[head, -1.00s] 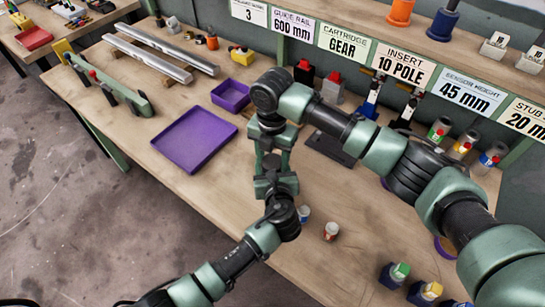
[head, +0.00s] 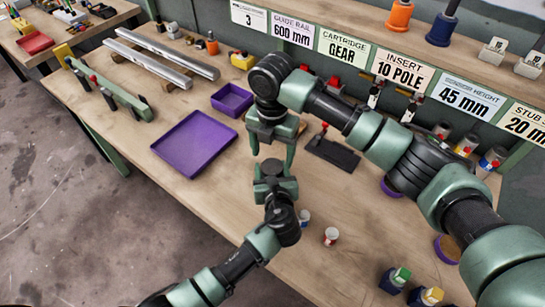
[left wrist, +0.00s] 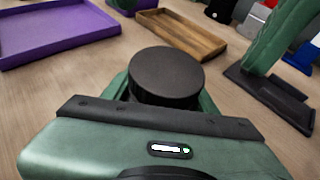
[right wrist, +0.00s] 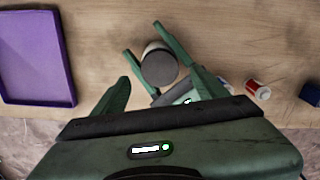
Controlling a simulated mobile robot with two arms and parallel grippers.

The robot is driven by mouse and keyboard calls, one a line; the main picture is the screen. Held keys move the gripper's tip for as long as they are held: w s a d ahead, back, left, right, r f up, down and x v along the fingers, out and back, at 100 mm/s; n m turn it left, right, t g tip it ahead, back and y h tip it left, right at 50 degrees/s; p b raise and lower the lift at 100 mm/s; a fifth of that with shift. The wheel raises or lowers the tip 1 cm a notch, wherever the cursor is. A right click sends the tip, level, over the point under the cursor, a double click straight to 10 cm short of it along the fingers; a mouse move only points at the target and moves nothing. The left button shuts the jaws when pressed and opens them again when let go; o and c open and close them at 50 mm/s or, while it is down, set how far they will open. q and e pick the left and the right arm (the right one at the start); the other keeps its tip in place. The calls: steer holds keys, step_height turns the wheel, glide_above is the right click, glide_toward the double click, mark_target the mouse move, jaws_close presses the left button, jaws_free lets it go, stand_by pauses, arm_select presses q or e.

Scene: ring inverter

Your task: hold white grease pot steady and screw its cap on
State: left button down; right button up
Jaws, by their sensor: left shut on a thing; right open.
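The white grease pot (right wrist: 155,47) is between the fingers of my left gripper (right wrist: 143,38) in the right wrist view. A dark round cap (right wrist: 159,69) sits on its top; it also shows in the left wrist view (left wrist: 166,72). I cannot tell how tightly it is screwed. The left gripper (head: 273,178) is shut on the pot, above the bench. My right gripper (head: 272,150) is open above it, its fingers spread and apart from the cap. The pot is hidden in the head view.
A large purple tray (head: 168,166) and a small purple bin (head: 231,98) lie left of the grippers. Two small cups (head: 305,216) (head: 331,236) stand to the right. A dark stand (head: 332,152) is behind. Bare bench lies in front of the purple tray.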

mark_target(272, 166)
steer(key=shift+c, duration=0.2)
steer(key=shift+w+r+n, duration=0.1)
steer(key=shift+r+n, duration=0.3)
steer(key=shift+n, duration=0.2)
steer(key=r+n, duration=0.1)
steer(key=n, duration=0.2)
steer(key=shift+a+r, duration=0.1)
steer(key=shift+r, duration=0.25)
steer(key=shift+r+n, duration=0.5)
steer(key=shift+n, duration=0.7)
steer(key=shift+f, duration=4.05)
